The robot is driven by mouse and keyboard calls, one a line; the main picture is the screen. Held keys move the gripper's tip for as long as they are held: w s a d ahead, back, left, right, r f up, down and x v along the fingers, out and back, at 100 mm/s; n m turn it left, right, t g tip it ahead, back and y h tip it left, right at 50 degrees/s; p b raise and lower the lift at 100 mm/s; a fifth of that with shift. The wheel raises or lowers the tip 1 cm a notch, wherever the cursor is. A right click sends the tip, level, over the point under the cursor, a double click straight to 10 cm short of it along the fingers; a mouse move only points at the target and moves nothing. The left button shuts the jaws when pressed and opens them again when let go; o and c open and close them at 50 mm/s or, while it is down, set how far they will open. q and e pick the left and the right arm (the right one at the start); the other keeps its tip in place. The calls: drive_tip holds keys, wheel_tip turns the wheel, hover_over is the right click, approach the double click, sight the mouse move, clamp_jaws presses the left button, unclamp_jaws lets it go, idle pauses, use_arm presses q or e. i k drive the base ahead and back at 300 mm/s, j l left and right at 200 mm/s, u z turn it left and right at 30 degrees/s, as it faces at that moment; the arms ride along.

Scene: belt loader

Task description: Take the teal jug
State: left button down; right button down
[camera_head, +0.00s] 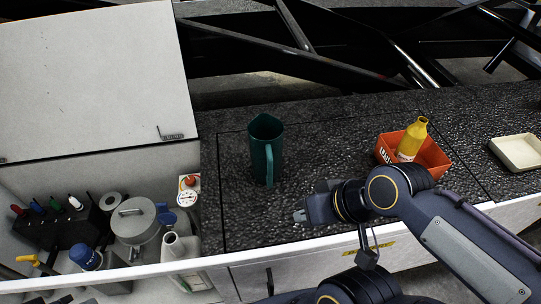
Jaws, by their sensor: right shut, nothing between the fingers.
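The teal jug (262,150) stands upright on the dark speckled worktop, left of the picture's middle. Its handle faces the front, slightly to the right. My right gripper (299,216) is in front and to the right of the jug, low near the worktop's front edge, pointing left. It is apart from the jug, shut and empty. My left gripper is not in view.
An orange-red bin (431,156) with a yellow bottle (413,140) stands right of the jug. A cream tray (517,153) lies at the far right. An open compartment at left holds a grey pot (135,224) and several containers. Dark beams run behind.

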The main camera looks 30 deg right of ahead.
sight(265, 133)
drive_tip(key=z, duration=0.9)
drive_tip(key=l, duration=0.5)
drive_tip(key=i+l+z, duration=0.15)
drive_tip(key=l, duration=0.85)
drive_tip(key=i+z, duration=0.05)
